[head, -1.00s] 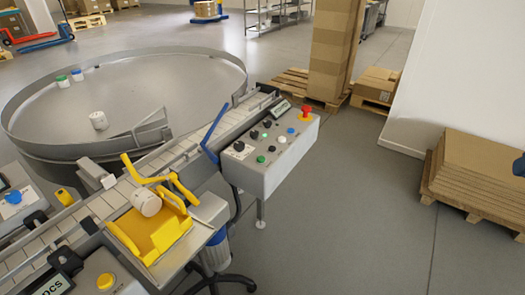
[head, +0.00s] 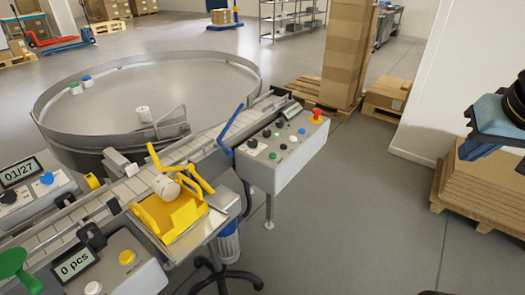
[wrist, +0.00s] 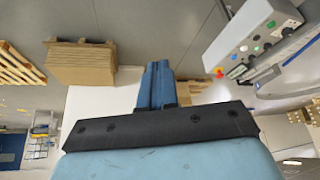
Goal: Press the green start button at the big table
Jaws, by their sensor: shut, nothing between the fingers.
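The big round table (head: 45,122) stands at the left, a wide grey disc with a raised metal rim. A grey control box (head: 285,172) is mounted beside it at the conveyor end. A small green button (head: 273,156) sits on its sloped top, among black knobs, white and blue buttons and a red knob (head: 316,114). The box also shows upside down at the upper right of the wrist view (wrist: 235,38). My gripper (wrist: 158,68) has its blue fingers together and empty, pointing toward floor and wall, well apart from the box. Part of my arm shows at the head view's right edge.
A conveyor with a yellow chute (head: 170,222) and a white jar (head: 166,187) runs along the left. Stacked cardboard (head: 485,192) lies at right. Open floor (head: 345,205) separates it from the control box.

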